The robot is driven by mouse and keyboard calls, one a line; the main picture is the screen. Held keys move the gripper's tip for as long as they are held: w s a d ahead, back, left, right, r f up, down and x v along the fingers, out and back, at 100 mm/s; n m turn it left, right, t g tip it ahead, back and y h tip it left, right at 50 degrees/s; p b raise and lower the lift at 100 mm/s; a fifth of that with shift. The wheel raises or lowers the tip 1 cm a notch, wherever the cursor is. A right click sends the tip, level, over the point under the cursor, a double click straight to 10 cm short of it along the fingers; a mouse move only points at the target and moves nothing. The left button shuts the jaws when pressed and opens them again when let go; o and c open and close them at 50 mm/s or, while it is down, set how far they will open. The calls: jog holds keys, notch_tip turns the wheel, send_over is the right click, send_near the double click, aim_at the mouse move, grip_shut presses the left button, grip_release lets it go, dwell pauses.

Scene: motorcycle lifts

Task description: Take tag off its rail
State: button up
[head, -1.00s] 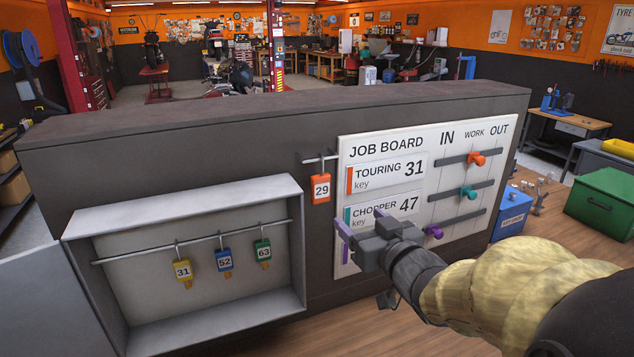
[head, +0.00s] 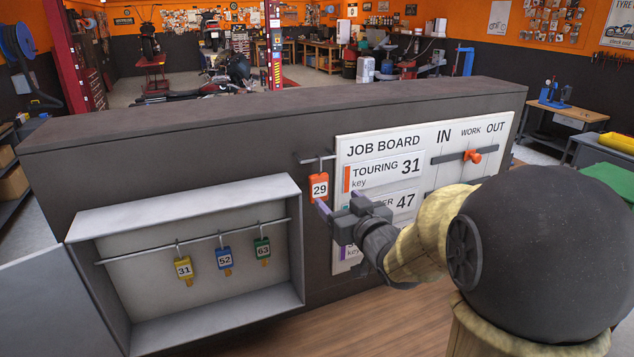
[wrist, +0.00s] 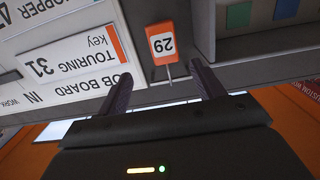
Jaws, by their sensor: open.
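An orange tag marked 29 (head: 318,187) hangs from a short rail (head: 318,159) at the left edge of the job board. My gripper (head: 338,204) is open and empty, just right of and below this tag in the head view. In the wrist view, which is upside down, the orange tag (wrist: 161,45) shows beyond and between my two spread fingers (wrist: 160,76), apart from them. A yellow tag 31 (head: 184,268), a blue tag 52 (head: 225,260) and a green tag 63 (head: 262,248) hang from a long rail (head: 200,240) inside the open cabinet.
The white job board (head: 390,145) is close behind my gripper, its lower right hidden by my arm. An orange slider knob (head: 472,156) projects from it. The grey cabinet (head: 300,215) has its door (head: 35,300) swung open left. Open air lies in front of the panel.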

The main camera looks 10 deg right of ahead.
aim_at(320, 185)
jog(key=p+x, duration=0.2)
jog(key=x, duration=0.3)
jog(key=shift+w+a+r+p, duration=0.25)
jog(key=shift+w+p, duration=0.2)
jog(key=shift+p, duration=0.15)
jog(key=p+x, duration=0.1)
jog(key=x, duration=0.1)
jog(key=p+x, duration=0.1)
jog(key=shift+w+a+p, duration=0.3)
jog(key=shift+w+p, duration=0.05)
jog(key=shift+p, duration=0.05)
jog(key=shift+w+f, duration=0.15)
jog(key=shift+w, duration=0.1)
jog(key=shift+s, duration=0.1)
jog(key=c, duration=1)
